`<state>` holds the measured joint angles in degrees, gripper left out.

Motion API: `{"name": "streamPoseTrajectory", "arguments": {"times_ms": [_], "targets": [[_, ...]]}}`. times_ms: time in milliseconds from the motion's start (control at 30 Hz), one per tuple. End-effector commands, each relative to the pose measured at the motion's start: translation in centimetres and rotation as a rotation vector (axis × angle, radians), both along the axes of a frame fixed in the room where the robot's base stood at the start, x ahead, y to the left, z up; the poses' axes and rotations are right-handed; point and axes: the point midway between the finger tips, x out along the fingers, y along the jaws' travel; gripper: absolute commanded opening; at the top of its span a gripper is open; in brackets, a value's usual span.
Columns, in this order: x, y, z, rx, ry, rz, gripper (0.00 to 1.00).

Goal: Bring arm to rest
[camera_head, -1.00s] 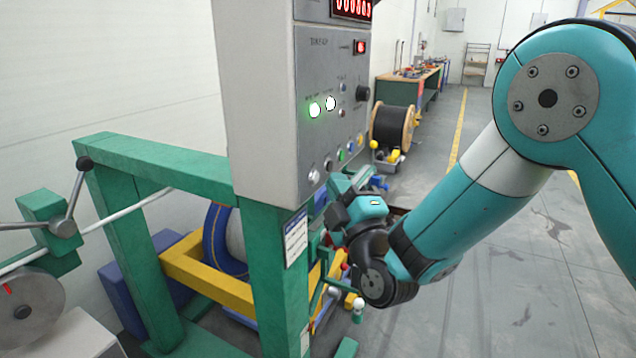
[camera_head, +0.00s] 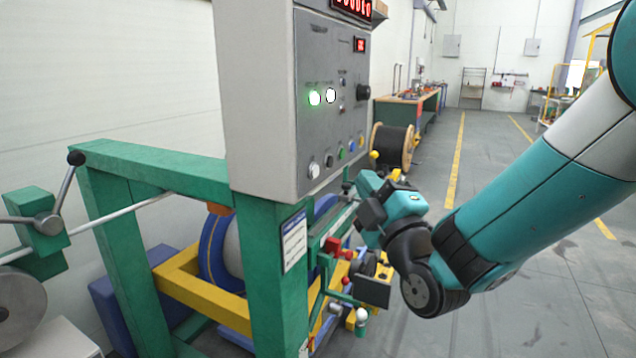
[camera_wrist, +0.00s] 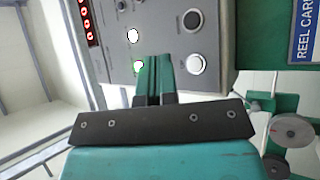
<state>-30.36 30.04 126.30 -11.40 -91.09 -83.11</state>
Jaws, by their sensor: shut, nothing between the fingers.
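My arm reaches in from the right in the head view, bent down at the wrist. My gripper (camera_head: 364,186) hangs just right of the grey control box's lower front edge, partly edge-on. In the wrist view its two green fingers (camera_wrist: 153,82) are together with nothing between them. They point at the control panel (camera_wrist: 225,60), which shows behind them; I cannot tell the exact gap.
The green machine frame (camera_head: 130,165) with a yellow cradle (camera_head: 205,295) stands at left. Small levers and a red part (camera_head: 333,246) lie below my wrist. A cable reel (camera_head: 395,147) and workbench (camera_head: 410,115) stand behind. The grey floor (camera_head: 540,290) at right is open.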

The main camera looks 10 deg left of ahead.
Motion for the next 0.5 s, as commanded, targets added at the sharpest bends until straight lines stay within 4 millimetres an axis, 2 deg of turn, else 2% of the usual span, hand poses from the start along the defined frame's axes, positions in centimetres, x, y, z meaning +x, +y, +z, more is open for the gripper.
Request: {"name": "streamPoseTrajectory", "arguments": {"times_ms": [333, 433, 500], "targets": [[0.03, -0.08, 0.22, 0.005, 0.030, 0.012, 0.00], [0.05, -0.28, 0.36, 0.023, 0.147, 0.053, 0.00], [-0.13, -0.61, 0.32, 0.046, 0.289, 0.095, 0.00]]}}
